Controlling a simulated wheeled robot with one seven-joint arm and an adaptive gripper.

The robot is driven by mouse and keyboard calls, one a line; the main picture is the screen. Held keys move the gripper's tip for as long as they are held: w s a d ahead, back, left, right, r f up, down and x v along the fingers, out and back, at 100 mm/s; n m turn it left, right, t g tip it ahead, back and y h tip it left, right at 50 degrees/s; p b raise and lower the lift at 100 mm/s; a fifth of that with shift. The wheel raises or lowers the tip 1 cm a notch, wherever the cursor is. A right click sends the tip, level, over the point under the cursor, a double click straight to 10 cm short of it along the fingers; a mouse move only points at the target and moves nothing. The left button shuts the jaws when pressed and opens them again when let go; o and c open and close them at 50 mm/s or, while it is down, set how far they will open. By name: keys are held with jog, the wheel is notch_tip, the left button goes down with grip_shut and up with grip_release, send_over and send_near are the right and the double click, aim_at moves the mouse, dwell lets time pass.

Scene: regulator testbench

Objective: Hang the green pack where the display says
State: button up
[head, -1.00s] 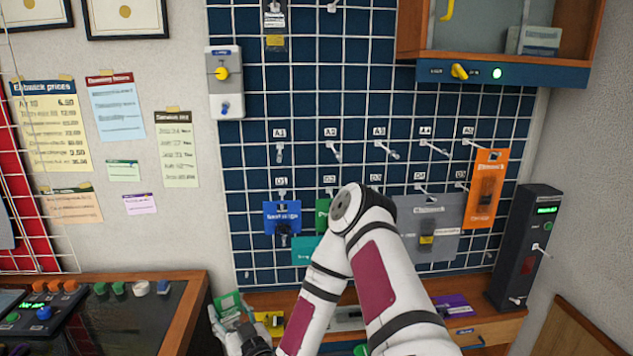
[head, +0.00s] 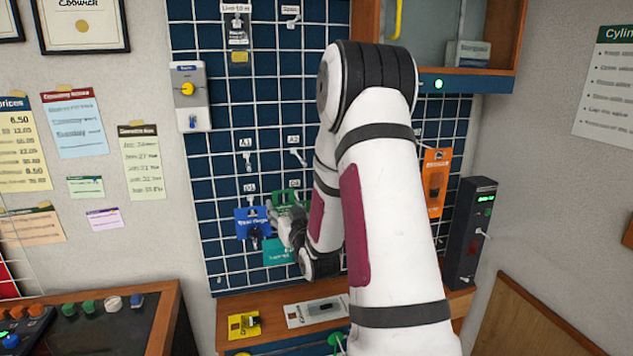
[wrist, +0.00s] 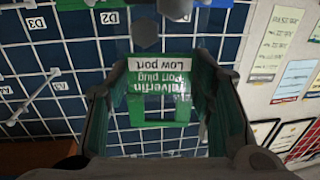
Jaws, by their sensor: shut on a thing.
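The green pack (wrist: 160,95), with a white label reading roughly "Silverfin Port plug Low port", appears upside down between my fingers in the wrist view. My gripper (head: 283,215) is shut on it, in front of the pegboard near the D1 and D2 labels; its green also shows in the head view (head: 286,198). I cannot tell whether the pack touches a hook. The black display unit (head: 477,232) stands at the right with small green text, too small to read. The A1 hook (head: 249,166) looks empty. My arm hides hooks farther right.
A blue pack (head: 246,222) and a teal pack (head: 276,252) hang close to my gripper. An orange pack (head: 435,183) hangs at the right. A yellow pack (head: 243,326) lies on the wooden bench (head: 283,300). A cabinet (head: 480,60) juts out above my arm.

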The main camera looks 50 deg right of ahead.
jog(key=s+d+r+m+g+h, duration=0.1)
jog(key=s+d+r+m+h, duration=0.1)
jog(key=s+d+r, duration=0.4)
jog(key=b+x, duration=0.3)
jog(key=x, duration=0.7)
jog(key=shift+w+a+f+b, duration=0.2)
jog(key=shift+w+f+b, duration=0.2)
jog(key=shift+w, duration=0.15)
dwell(0.5)
dwell(0.4)
jog(key=o, duration=1.3)
jog(key=shift+o, duration=0.2)
jog(key=v, duration=1.2)
